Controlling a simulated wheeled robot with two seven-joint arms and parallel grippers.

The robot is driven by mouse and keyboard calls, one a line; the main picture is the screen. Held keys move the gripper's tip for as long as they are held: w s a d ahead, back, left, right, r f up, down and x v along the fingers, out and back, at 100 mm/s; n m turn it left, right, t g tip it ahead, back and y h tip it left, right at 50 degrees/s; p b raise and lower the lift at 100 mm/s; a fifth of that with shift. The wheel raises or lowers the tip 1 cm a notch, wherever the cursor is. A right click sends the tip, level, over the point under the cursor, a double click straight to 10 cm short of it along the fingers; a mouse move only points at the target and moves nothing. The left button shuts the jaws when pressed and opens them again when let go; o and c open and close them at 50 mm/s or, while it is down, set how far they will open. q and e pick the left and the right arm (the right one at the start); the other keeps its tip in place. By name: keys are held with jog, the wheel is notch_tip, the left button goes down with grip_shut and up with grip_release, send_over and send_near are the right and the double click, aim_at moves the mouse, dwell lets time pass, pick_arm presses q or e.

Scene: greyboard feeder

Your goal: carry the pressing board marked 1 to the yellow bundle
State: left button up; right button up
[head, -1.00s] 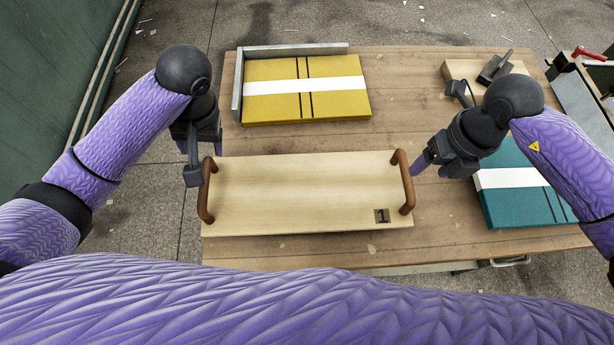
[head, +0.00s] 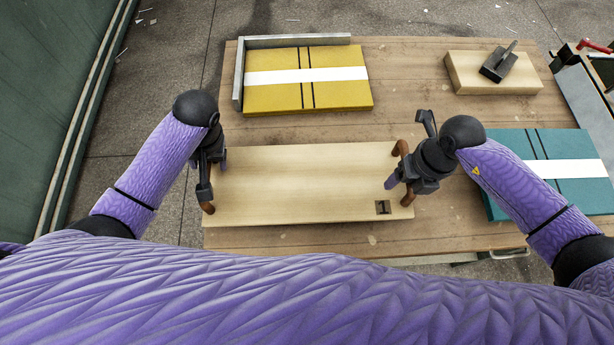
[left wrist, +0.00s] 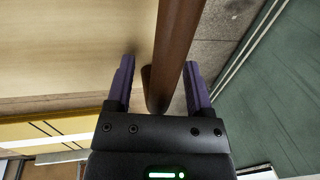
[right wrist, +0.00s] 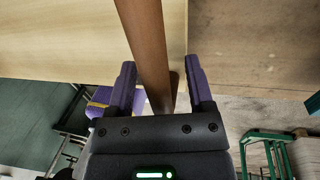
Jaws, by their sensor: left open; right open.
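The pressing board (head: 300,190) is a pale wooden panel lying flat on the table, with a dark mark (head: 383,207) near its front right corner. It has a brown handle at each short end. My left gripper (head: 212,180) is at the left handle; in the left wrist view its open fingers (left wrist: 160,90) stand either side of the brown bar (left wrist: 178,45). My right gripper (head: 395,170) is at the right handle, its open fingers (right wrist: 160,92) either side of that bar (right wrist: 146,40). The yellow bundle (head: 270,97), with a white band, lies behind the board.
A grey metal angle (head: 238,75) borders the yellow bundle's left and back sides. A teal bundle (head: 585,195) lies at the right. A wooden block with a dark tool (head: 465,75) sits at the back right. Bare table (head: 410,90) lies between.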

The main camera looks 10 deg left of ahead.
pick_arm(q)
grip_shut()
pick_arm(e)
grip_shut()
dwell(1.1)
